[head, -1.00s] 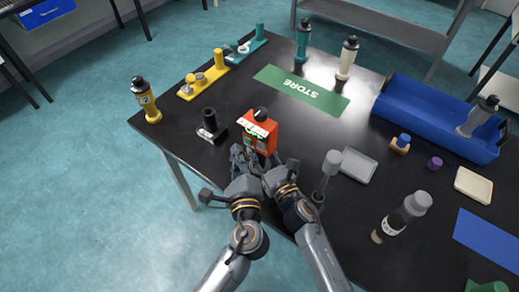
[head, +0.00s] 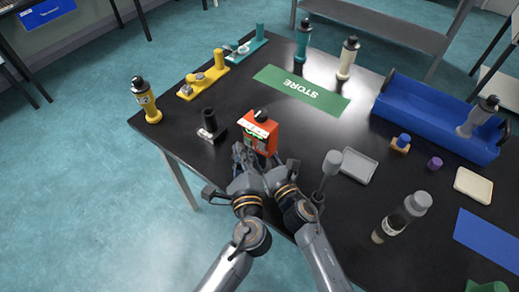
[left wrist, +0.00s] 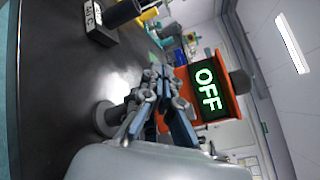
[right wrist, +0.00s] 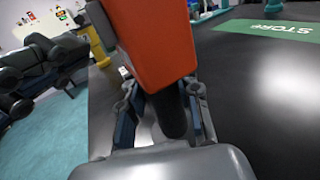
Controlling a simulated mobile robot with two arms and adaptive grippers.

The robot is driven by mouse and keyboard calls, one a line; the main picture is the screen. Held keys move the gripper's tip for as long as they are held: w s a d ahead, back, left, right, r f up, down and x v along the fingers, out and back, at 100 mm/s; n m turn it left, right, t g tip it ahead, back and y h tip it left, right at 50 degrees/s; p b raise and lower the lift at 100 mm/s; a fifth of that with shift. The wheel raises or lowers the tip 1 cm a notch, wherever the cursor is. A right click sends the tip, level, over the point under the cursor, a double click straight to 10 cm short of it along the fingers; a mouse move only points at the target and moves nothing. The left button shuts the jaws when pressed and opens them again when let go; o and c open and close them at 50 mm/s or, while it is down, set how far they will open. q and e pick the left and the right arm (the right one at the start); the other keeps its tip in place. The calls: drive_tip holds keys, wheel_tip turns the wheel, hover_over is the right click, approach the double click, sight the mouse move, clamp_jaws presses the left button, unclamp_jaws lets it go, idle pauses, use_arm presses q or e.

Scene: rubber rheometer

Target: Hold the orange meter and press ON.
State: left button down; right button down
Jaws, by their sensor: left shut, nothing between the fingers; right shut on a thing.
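The orange meter (head: 260,135) stands upright at the near side of the black table, with a black knob on top. Its dark screen reads OFF in green-white letters in the left wrist view (left wrist: 208,90). My right gripper (right wrist: 162,108) is shut on the meter's dark stem below the orange body (right wrist: 158,45). My left gripper (head: 242,156) is shut and empty, with its fingertips close to the meter's front, just below and beside the screen in the left wrist view (left wrist: 160,85). I cannot tell whether they touch it.
A black stand with a white label (head: 210,127) is left of the meter. A grey-topped tool (head: 328,172) and a grey tray (head: 357,166) are to the right. The green STORE mat (head: 301,90) lies clear behind. A blue bin (head: 438,125) is at the right.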

idle(0.6)
use_arm(q)
drive_tip(key=shift+w+d, duration=0.25)
drive_tip(key=shift+w, duration=0.15)
drive_tip(key=shift+w+d, duration=0.1)
idle(0.4)
drive_tip(key=shift+s+a, duration=0.35)
drive_tip(key=shift+s, duration=0.15)
drive_tip(key=s+a, duration=0.3)
drive_tip(key=s, duration=0.2)
drive_tip(key=shift+a, duration=0.3)
idle(0.5)
